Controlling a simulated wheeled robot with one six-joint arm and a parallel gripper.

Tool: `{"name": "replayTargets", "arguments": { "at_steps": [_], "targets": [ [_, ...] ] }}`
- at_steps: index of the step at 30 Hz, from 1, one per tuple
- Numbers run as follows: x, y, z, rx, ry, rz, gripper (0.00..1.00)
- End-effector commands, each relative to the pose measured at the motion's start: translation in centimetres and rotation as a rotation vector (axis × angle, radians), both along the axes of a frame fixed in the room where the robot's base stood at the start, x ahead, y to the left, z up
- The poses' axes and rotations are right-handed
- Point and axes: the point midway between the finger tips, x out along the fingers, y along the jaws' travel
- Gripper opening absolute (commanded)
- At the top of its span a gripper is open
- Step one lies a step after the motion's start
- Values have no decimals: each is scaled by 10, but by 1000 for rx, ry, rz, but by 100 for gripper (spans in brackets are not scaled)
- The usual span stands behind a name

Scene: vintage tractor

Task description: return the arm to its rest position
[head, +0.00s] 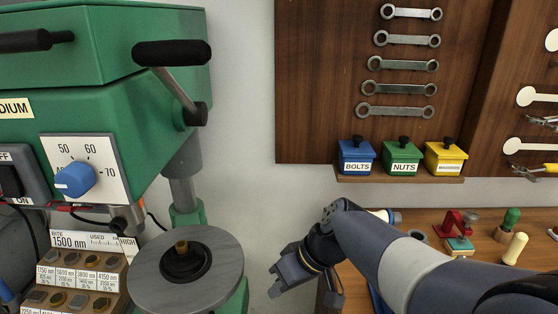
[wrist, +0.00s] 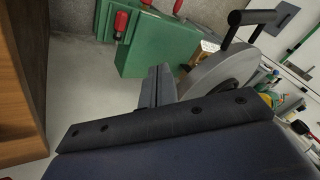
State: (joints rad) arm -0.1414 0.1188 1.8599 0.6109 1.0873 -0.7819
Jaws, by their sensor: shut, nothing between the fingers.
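My gripper (head: 283,278) is in the lower middle of the head view, at the end of my arm, which comes in from the lower right. It is shut and holds nothing. It is in the air to the right of the round grey machine table (head: 218,285), with a gap between them. In the wrist view the closed fingers (wrist: 158,85) point up the picture, with the green machine base (wrist: 160,45) and the grey disc beyond them.
A green drill press (head: 110,60) with a black-gripped lever (head: 172,53) stands at left. A wooden workbench (head: 450,225) with small tools is at right, partly behind my arm. Bolt and nut bins (head: 402,160) sit on a shelf below wall-hung wrenches (head: 403,65).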

Motion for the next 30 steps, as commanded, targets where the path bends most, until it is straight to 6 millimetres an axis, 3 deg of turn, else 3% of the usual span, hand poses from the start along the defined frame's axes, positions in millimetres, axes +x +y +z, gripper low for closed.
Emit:
{"name": "replayTargets", "arguments": {
  "at_steps": [11,30],
  "targets": [
    [19,-19,0,-1,0,65,0],
    [11,-29,6,-54,34,-3,0]
  ]
}}
